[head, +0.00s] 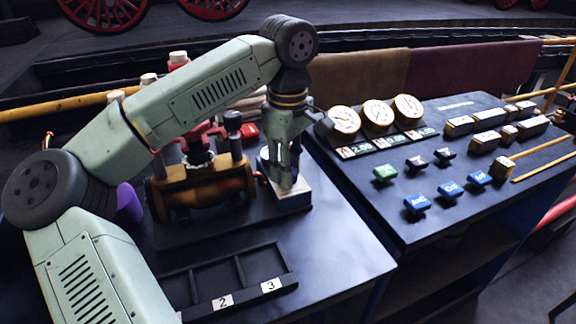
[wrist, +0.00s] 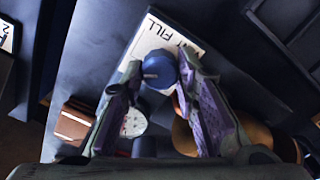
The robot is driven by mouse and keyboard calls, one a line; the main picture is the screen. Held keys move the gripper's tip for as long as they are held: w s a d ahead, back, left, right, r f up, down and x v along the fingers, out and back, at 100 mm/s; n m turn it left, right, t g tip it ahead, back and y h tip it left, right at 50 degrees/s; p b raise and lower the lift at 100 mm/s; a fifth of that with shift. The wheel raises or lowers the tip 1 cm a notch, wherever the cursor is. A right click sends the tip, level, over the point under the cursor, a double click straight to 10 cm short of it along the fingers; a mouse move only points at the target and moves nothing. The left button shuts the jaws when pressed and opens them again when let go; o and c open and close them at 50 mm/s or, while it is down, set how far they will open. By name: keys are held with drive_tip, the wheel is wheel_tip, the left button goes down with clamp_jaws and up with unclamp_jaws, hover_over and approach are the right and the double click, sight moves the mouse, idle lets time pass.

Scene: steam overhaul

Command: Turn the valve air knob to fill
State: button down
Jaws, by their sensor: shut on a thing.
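A blue knob (wrist: 159,70) sits over a pale label plate (wrist: 150,38) in the wrist view. The word FILL is readable on the plate; other letters are partly hidden. My gripper (wrist: 158,88) is shut on the blue knob, one finger on each side of it. In the head view my gripper (head: 284,180) points down at the light block with the plate (head: 293,197), at the right of the brass valve body (head: 205,190). The knob is mostly hidden behind the fingers there, so its pointing direction cannot be told.
A black tray with numbered slots (head: 230,285) lies in front of the valve. A console with round gauges (head: 377,115) and several coloured blocks (head: 418,203) stands at the right. A purple object (head: 129,203) and red-capped bottles (head: 179,60) are near my arm.

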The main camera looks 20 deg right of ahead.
drive_tip(key=c, duration=1.2)
unclamp_jaws()
drive_tip(key=shift+c, duration=0.2)
wheel_tip(320, 180, up, 12)
